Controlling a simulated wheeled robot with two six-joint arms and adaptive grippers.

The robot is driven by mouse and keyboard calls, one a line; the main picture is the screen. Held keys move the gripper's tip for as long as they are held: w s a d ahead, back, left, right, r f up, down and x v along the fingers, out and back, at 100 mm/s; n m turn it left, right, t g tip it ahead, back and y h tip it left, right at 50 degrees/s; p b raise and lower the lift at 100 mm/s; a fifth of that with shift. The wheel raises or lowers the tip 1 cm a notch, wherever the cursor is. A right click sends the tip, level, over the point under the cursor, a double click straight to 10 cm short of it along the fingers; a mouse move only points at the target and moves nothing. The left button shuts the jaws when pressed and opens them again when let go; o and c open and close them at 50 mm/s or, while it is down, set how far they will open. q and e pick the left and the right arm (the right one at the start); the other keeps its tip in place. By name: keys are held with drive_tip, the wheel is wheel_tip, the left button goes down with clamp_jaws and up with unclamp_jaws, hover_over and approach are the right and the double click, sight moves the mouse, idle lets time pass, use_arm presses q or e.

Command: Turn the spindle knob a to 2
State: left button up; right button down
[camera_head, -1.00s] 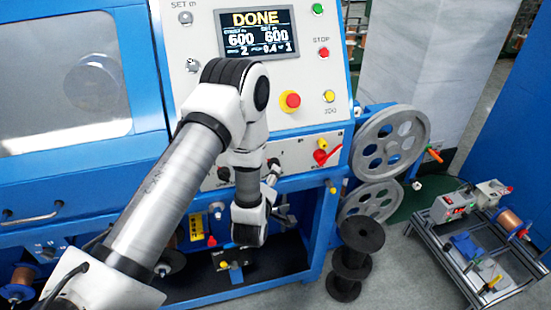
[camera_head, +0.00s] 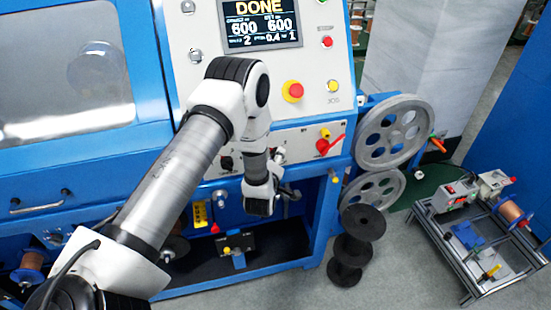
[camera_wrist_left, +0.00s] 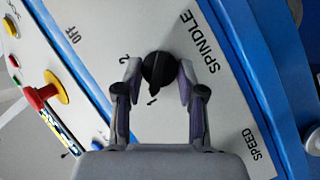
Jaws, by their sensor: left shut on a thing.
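The spindle knob a (camera_wrist_left: 158,70) is a round black knob with a pointer on the sloped panel. In the left wrist view its pointer faces the printed 1, and the printed 2 lies off to its upper left. The word SPINDLE is printed at its right. My left gripper (camera_wrist_left: 160,78) is shut on the knob, with one finger on each side. In the head view my left arm reaches across to the lower panel, and its wrist hides most of the gripper and knob. My right gripper is not in view.
A display (camera_head: 262,22) reading DONE is above. A red emergency button (camera_head: 292,91) and a red lever switch (camera_head: 328,147) sit on the panel. Grey pulleys (camera_head: 392,136) and stacked black spools (camera_head: 352,245) stand at the right. A low equipment stand (camera_head: 452,262) is farther right.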

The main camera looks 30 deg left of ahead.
use_arm(q)
drive_tip(key=m+g, duration=0.2)
drive_tip(key=m+g+y, duration=0.1)
drive_tip(key=shift+w+d+r+m+p, duration=0.15)
drive_tip(key=shift+w+r+m+p, duration=0.05)
drive_tip(key=shift+r+m+p, duration=0.15)
drive_tip(key=m+g+y+p, duration=0.1)
drive_tip(key=m+g, duration=0.1)
drive_tip(key=shift+w+d+m, duration=0.1)
drive_tip(key=shift+w+m, duration=0.05)
drive_tip(key=shift+m, duration=0.2)
drive_tip(key=m+g+y, duration=0.2)
drive_tip(key=m, duration=0.1)
drive_tip(key=m+g+y, duration=0.1)
drive_tip(key=shift+w+d+f+m+g, duration=0.1)
drive_tip(key=shift+w+d+m+g, duration=0.1)
drive_tip(key=shift+w+m+g, duration=0.1)
drive_tip(key=shift+y, duration=0.3)
idle(0.5)
drive_tip(key=o, duration=1.1)
drive_tip(key=shift+o, duration=0.2)
